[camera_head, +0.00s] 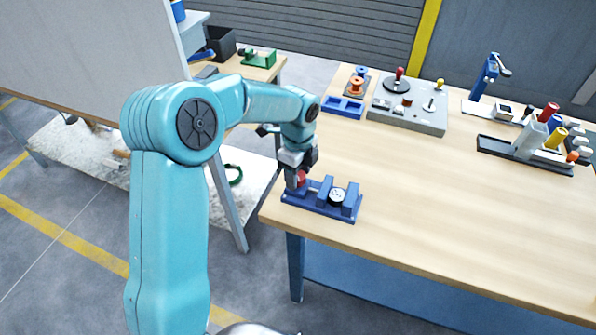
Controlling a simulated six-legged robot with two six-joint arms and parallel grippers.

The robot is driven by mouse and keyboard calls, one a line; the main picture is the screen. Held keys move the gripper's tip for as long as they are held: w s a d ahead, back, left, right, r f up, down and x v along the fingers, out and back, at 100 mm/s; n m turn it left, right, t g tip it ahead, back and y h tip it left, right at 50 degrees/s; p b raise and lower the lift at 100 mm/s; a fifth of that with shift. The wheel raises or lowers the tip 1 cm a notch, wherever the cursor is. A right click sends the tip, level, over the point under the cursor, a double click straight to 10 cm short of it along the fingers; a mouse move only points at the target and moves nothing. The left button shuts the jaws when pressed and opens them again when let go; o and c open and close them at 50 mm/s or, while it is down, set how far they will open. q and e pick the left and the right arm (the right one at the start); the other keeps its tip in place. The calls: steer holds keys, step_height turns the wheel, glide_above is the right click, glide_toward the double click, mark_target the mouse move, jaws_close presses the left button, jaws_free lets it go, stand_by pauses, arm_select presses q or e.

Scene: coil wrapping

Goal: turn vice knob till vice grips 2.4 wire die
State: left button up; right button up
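The blue vice (318,203) sits at the near left corner of the wooden table. A round die (337,194) with a pale face and dark rim sits between the vice's upright blocks. The red vice knob (301,179) is at the vice's left end, partly hidden by my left gripper (294,182). My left gripper points down at the knob, with its fingers at or around it. I cannot tell whether they are closed on it. Whether the jaws touch the die is too small to tell. My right gripper is not in view.
The wooden table (440,205) is clear right of the vice. A grey panel (420,118) with levers and a blue tray (345,106) stand at the back. A dark rack (525,155) with coloured cylinders is at the right. A blue hand press (487,75) stands behind it.

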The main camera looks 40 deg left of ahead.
arm_select(q)
steer(key=shift+r, duration=0.1)
step_height(320, 180, up, 16)
stand_by(0.4)
steer(key=shift+s, duration=0.1)
stand_by(0.4)
